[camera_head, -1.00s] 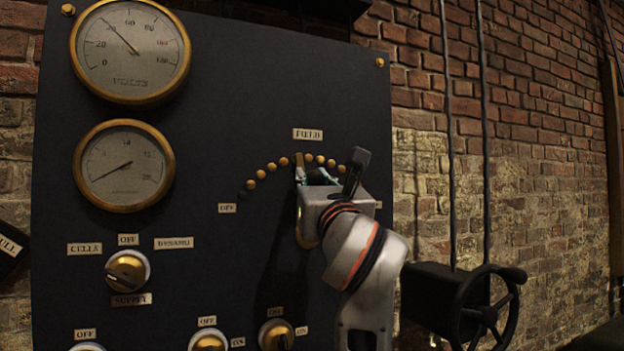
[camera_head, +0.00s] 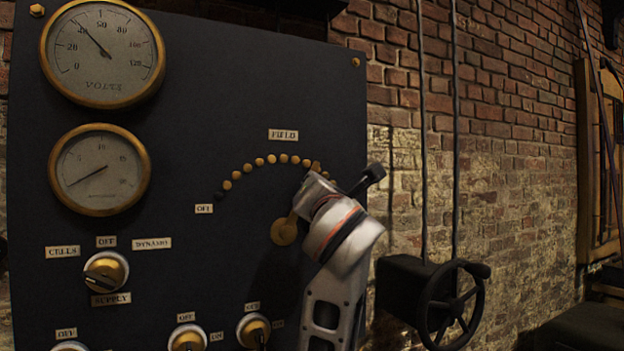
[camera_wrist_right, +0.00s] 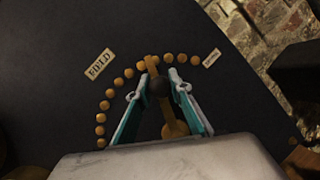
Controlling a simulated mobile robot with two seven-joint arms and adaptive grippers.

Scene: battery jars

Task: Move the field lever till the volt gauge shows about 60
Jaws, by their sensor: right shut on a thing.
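The volt gauge (camera_head: 103,75), a brass-rimmed dial at the top left of the dark panel in the head view, has its needle near 40. The field lever (camera_head: 292,217) is a brass arm on a round pivot, leaning up and right; its tip is among the studs right of the FIELD label (camera_head: 283,134). In the wrist view the lever (camera_wrist_right: 152,67) has a dark knob (camera_wrist_right: 159,87) between the fingers. My right gripper (camera_head: 318,182) is shut on this knob; its fingers (camera_wrist_right: 158,92) are largely hidden in the head view. My left gripper is not in view.
A second gauge (camera_head: 99,190) sits below the volt gauge. A supply knob (camera_head: 106,271) and several smaller switches line the lower panel. A black handwheel (camera_head: 450,305) stands right of my right arm, before the brick wall. Brass studs (camera_head: 248,168) arc around the lever.

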